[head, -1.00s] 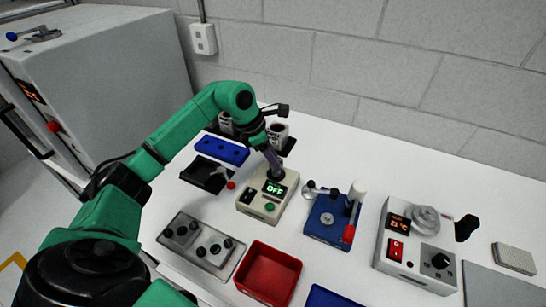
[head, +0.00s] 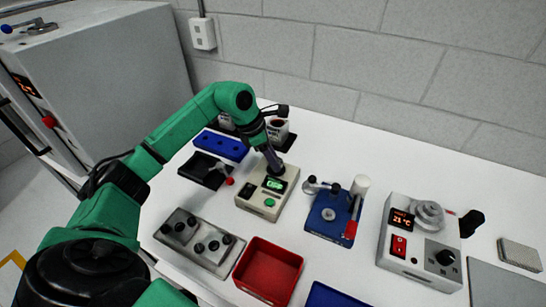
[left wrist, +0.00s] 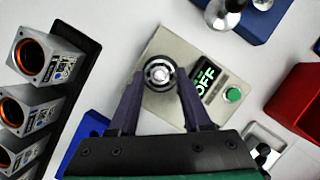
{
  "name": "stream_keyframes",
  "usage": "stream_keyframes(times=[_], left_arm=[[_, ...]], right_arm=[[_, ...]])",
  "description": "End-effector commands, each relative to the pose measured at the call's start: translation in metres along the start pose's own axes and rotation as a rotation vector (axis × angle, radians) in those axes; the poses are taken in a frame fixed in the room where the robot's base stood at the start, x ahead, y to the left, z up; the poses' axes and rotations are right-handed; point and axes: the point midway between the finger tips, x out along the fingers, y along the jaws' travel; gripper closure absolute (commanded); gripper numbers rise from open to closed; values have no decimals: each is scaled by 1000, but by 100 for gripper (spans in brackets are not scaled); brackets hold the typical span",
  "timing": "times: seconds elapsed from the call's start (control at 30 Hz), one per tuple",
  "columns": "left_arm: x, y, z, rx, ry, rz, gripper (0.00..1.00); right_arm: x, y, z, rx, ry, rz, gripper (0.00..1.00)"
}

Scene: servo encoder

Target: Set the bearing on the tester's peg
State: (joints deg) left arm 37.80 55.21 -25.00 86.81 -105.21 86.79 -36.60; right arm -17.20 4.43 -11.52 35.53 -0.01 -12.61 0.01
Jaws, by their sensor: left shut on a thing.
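In the left wrist view the tester (left wrist: 168,48) shows a green OFF display and a green button. In the head view my left gripper (head: 276,170) points down at the tester, and its fingers hide the bearing. The peg is hidden under the bearing; I cannot tell whether the bearing is around it. My right gripper is not in view.
A blue press with a red handle (head: 350,232) stands right of the tester. A red bin (head: 265,275) and a grey tray with knobs (head: 190,240) are in front. A blue block with holes (head: 222,146) and a black tray (head: 203,170) are left. A heater box (head: 420,255) stands right.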

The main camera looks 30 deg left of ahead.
Motion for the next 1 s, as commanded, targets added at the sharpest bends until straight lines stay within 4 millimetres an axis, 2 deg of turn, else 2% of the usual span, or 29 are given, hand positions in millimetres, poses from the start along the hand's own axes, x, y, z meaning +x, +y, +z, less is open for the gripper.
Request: stream_keyframes(times=[0.27,0.3,0.37,0.4,0.6,0.63,0.67,0.7,1.0], left_arm=[[2,0,-1,0,0,1,100],[2,0,-1,0,0,1,48],[2,0,-1,0,0,1,25],[2,0,-1,0,0,1,17],[2,0,-1,0,0,0,17],[2,0,-1,0,1,0,13],[2,0,-1,0,1,0,2],[2,0,-1,0,1,0,0],[2,0,-1,0,1,0,0]], right_arm=[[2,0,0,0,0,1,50],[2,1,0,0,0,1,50],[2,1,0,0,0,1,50],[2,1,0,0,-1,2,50],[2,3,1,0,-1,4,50],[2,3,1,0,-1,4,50],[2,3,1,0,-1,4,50],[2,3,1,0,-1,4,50],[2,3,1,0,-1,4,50]])
